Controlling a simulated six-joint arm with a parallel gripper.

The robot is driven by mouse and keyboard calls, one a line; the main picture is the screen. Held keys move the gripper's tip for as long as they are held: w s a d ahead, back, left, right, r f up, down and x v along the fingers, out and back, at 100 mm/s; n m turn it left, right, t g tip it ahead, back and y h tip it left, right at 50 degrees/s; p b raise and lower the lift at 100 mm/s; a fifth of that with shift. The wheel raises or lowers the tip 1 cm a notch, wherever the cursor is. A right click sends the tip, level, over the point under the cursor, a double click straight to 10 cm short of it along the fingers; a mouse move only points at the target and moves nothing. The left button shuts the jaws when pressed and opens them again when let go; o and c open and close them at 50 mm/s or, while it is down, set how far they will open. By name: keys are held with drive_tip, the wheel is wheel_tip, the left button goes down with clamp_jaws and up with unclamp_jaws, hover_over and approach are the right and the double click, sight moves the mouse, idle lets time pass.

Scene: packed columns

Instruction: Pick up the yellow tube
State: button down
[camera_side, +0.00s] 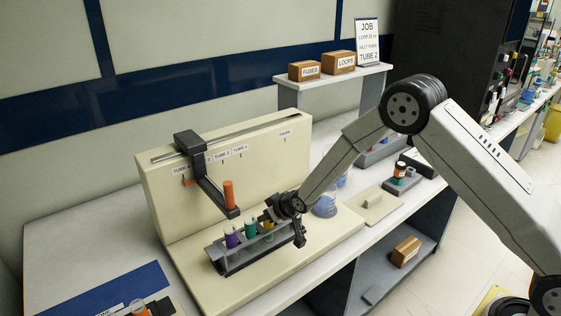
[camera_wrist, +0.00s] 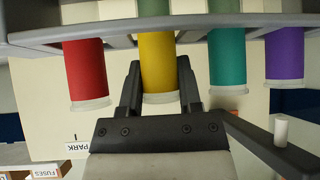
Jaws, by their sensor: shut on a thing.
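The yellow tube (camera_wrist: 157,62) stands in the rack (camera_wrist: 120,38), between the red tube (camera_wrist: 86,72) and the teal tube (camera_wrist: 228,62) in the wrist view. My gripper (camera_wrist: 158,82) is shut on the yellow tube, one dark finger on each side of it. In the side view my gripper (camera_side: 272,214) is at the right part of the rack (camera_side: 240,262) and mostly hides the yellow and red tubes there. The tube appears seated in the rack.
A purple tube (camera_wrist: 284,55) stands beyond the teal one. A dark overhead arm (camera_side: 212,190) with an orange cylinder (camera_side: 229,194) hangs close behind the rack. The cream panel (camera_side: 160,190) stands behind. A flask (camera_side: 325,206) is to the right.

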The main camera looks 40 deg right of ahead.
drive_tip(key=shift+r, duration=0.1)
drive_tip(key=shift+r, duration=4.9)
drive_tip(key=shift+d+r, duration=0.1)
